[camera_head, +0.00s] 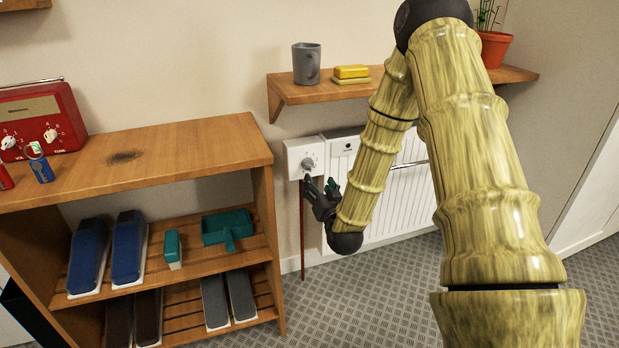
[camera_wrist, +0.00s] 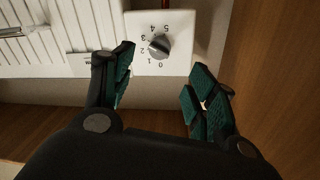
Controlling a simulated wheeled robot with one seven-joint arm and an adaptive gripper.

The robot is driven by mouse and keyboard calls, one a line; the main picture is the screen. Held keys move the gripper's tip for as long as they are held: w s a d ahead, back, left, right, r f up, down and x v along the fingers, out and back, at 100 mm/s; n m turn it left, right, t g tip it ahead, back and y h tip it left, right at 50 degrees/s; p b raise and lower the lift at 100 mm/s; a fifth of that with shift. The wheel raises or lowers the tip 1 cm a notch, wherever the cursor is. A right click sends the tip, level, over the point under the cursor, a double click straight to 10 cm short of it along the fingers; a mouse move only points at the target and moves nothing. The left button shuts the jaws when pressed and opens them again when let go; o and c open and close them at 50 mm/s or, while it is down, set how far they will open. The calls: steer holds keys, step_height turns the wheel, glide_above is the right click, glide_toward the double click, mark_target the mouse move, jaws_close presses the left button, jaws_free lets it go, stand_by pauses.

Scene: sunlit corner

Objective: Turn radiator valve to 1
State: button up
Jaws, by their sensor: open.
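The radiator valve is a grey round knob (camera_head: 308,163) on a square white plate (camera_head: 293,157) on the wall. In the wrist view the knob (camera_wrist: 159,46) shows upside down, with numbers 0 to 5 around it. Its raised grip lies slantwise, but I cannot tell surely which number it points to. My gripper (camera_head: 321,184) is just below and right of the plate in the head view. In the wrist view my gripper (camera_wrist: 160,78) is open and empty, its green-padded fingers spread to either side of the plate's lower part. I see no contact with the knob.
The white radiator (camera_head: 400,187) is right of the plate. A wall shelf (camera_head: 430,88) above carries a grey mug (camera_head: 306,63), a yellow sponge (camera_head: 351,71) and a potted plant (camera_head: 493,48). A wooden rack (camera_head: 190,147) with a red radio (camera_head: 42,120) stands left, close to the valve.

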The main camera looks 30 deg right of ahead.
mark_target(310, 167)
steer(key=b+x, duration=0.2)
steer(key=x, duration=0.9)
steer(key=shift+s, duration=0.1)
steer(key=c, duration=1)
